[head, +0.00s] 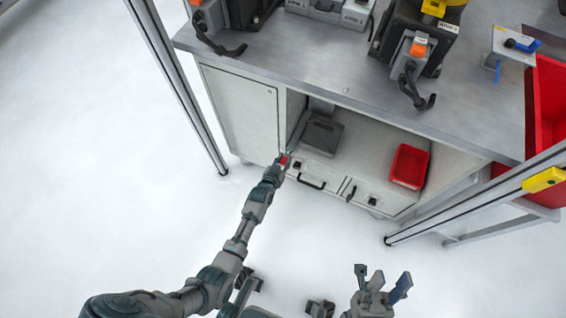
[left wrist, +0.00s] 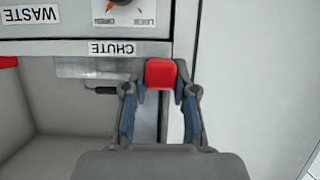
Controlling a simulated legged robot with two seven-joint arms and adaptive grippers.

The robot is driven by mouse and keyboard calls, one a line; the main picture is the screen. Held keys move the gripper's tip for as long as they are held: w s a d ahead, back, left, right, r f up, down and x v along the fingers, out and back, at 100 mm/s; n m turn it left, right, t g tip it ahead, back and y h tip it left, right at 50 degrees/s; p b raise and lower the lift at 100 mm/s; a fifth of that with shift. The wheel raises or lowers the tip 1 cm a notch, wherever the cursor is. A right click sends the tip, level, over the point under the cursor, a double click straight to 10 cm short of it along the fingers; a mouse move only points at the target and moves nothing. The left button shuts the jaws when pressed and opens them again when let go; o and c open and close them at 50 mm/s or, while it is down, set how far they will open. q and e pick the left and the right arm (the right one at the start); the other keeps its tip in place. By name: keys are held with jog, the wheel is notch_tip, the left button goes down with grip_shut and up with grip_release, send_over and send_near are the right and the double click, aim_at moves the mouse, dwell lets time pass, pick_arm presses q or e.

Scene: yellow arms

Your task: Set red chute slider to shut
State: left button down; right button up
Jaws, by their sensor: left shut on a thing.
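The red chute slider (left wrist: 161,74) shows as a red block in the left wrist view, below and right of the CHUTE label (left wrist: 105,48). My left gripper (left wrist: 161,92) is shut on it, one finger on each side. In the head view my left gripper (head: 278,167) reaches the cabinet front, with a bit of red at its tip. A metal plate (left wrist: 88,68) lies left of the slider, under the label. My right gripper (head: 383,282) is open and empty at the bottom of the head view, away from the cabinet.
The cabinet has a closed door (head: 243,112), drawers (head: 318,178) with black handles, and an open shelf holding a red bin (head: 409,166) and a dark tray (head: 322,135). Frame posts (head: 180,85) stand at both sides. A dial marked OPEN and LOCK (left wrist: 122,3) sits above the label.

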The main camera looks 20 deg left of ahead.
pick_arm(q)
jog(key=c, duration=0.9)
grip_release()
jog(key=v, duration=1.2)
jog(key=shift+a+f, duration=0.1)
